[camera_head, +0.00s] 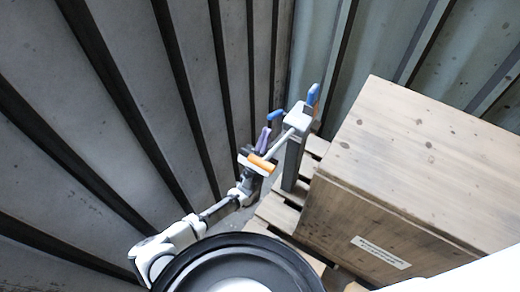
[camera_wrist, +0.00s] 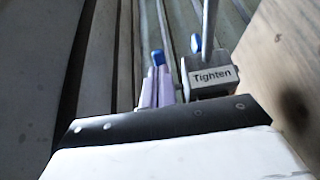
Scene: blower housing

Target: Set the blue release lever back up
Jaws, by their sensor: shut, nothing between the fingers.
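A grey-white clamp head (camera_head: 298,117) sits on top of an upright post; its box (camera_wrist: 209,76) reads "Tighten" in the wrist view. One blue piece (camera_head: 312,96) stands upright at the head's far right, and shows behind the box in the wrist view (camera_wrist: 196,43). A second blue piece (camera_head: 276,118) is left of the head, and shows just beyond my fingertips (camera_wrist: 158,57). I cannot tell which is the release lever, or whether the fingers touch the second piece. My gripper (camera_head: 264,134) has lilac fingers, shut together and empty, left of the box (camera_wrist: 155,78).
A large wooden crate (camera_head: 420,160) stands close on the right, on a pallet (camera_head: 272,212). Corrugated walls (camera_head: 120,90) close in the left and back.

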